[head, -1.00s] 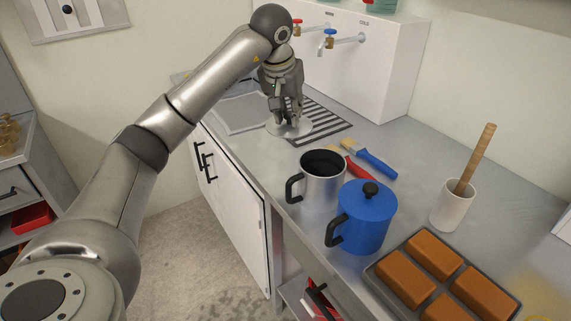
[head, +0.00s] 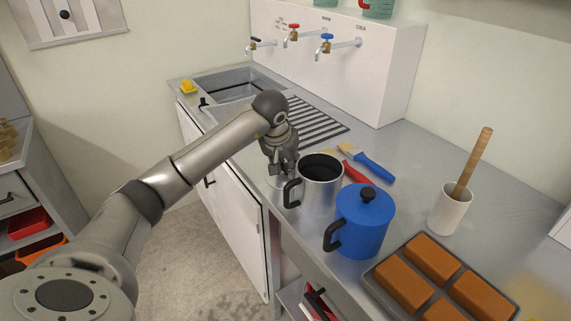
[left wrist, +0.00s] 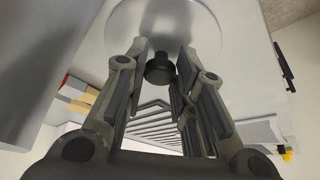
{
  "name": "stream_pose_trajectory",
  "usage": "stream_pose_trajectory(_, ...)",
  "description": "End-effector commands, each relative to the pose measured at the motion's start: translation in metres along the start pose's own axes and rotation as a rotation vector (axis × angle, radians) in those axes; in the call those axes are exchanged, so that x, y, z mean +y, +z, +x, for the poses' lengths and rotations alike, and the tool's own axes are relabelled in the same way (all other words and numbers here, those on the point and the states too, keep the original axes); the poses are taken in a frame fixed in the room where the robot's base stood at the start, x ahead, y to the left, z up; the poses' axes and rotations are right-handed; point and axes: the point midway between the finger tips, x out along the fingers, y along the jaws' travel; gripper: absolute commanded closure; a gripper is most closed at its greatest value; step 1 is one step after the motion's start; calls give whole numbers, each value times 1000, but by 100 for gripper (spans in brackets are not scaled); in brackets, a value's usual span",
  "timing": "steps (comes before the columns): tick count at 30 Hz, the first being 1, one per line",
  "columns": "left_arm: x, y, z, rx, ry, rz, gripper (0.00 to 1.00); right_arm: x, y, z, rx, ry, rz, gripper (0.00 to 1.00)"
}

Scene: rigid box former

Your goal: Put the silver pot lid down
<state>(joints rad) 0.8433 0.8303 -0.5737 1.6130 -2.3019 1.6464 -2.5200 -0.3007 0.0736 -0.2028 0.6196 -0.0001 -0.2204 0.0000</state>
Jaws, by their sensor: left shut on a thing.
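The silver pot lid (left wrist: 205,28) fills the top of the left wrist view, with its black knob (left wrist: 160,68) between my left gripper's fingers (left wrist: 159,60). In the head view my left gripper (head: 282,170) points down at the counter just left of the open silver pot. The lid (head: 273,183) shows only as a thin light rim under the fingers. I cannot tell whether it touches the counter. The silver pot (head: 324,188) stands upright, open, with a black handle on its left. My right gripper is not in view.
A blue lidded pot (head: 364,228) stands in front of the silver pot. Behind them lie brushes with blue and red handles (head: 372,167). A tray of brown loaves (head: 372,283) and a white crock (head: 449,211) are to the right. The sink (head: 235,82) and striped drainer are behind.

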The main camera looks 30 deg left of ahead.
Motion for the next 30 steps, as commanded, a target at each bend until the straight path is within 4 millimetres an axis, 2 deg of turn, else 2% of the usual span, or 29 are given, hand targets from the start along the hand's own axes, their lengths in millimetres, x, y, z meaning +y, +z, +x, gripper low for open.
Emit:
stream_pose_trajectory(9, 0, 1, 3, 1, -1, 0, 99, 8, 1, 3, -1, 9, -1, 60)
stream_pose_trajectory(10, 0, 1, 3, 2, 0, 0, 74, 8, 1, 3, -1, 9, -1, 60)
stream_pose_trajectory(15, 0, 1, 2, 1, 0, 0, 54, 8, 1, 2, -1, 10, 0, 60)
stream_pose_trajectory(25, 0, 0, 0, 1, 0, 0, 54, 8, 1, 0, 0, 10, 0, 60)
stream_pose_trajectory(30, 0, -2, -19, 6, 0, -1, 54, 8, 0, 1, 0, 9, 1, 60)
